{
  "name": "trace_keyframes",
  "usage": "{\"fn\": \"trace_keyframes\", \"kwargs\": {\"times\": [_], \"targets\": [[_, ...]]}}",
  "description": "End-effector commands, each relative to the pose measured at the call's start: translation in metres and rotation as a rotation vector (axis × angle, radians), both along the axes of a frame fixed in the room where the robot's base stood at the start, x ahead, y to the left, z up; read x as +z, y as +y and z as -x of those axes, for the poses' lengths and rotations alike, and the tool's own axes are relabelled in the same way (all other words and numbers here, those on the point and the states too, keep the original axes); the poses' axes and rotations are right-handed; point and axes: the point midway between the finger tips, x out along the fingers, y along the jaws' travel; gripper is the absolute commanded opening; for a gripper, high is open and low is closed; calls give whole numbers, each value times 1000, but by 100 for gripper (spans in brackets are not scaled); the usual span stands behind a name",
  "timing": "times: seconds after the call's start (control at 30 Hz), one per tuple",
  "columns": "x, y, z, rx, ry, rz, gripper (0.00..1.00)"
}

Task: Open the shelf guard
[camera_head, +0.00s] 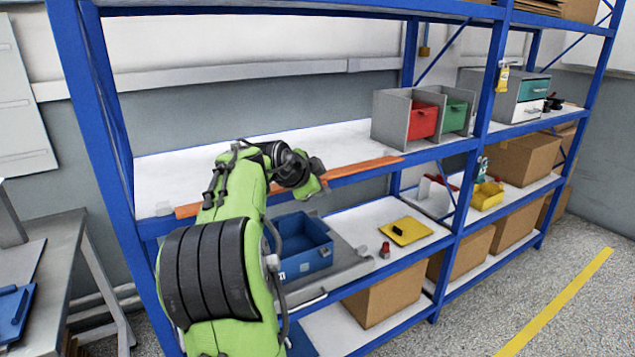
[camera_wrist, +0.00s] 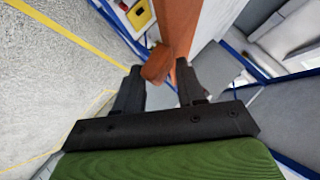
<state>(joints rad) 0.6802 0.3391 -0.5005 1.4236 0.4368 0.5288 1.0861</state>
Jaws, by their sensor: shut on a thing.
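The shelf guard is a long orange bar (camera_head: 365,166) along the front edge of the white upper shelf (camera_head: 345,142), in the left bay. It lies low, roughly level with the shelf top. My arm crosses in front of its left part and hides some of it. My gripper (camera_head: 319,170) is at the middle of the guard. In the wrist view the guard (camera_wrist: 181,28) runs away from the camera, and a short orange block on it (camera_wrist: 157,64) sits between the fingertips (camera_wrist: 160,72). The jaws are shut on the guard.
A grey divider box with red (camera_head: 423,121) and green (camera_head: 455,114) bins stands on the same shelf, right of the guard. Below are a blue crate (camera_head: 303,250) and a yellow tray (camera_head: 405,231). Blue uprights (camera_head: 493,75) flank the bay. The shelf behind the guard is mostly clear.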

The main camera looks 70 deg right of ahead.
Motion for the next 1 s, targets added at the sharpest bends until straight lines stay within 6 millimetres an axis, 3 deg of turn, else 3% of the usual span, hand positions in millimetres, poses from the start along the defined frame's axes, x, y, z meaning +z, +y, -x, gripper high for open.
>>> {"fn": "trace_keyframes", "kwargs": {"times": [0.03,0.53,0.57,1.0], "targets": [[-9,2,1,-4,10,-24,0],[-10,1,1,-4,10,-25,0],[-10,1,1,-4,11,-25,43],[-4,4,-1,-1,4,-15,43]]}}
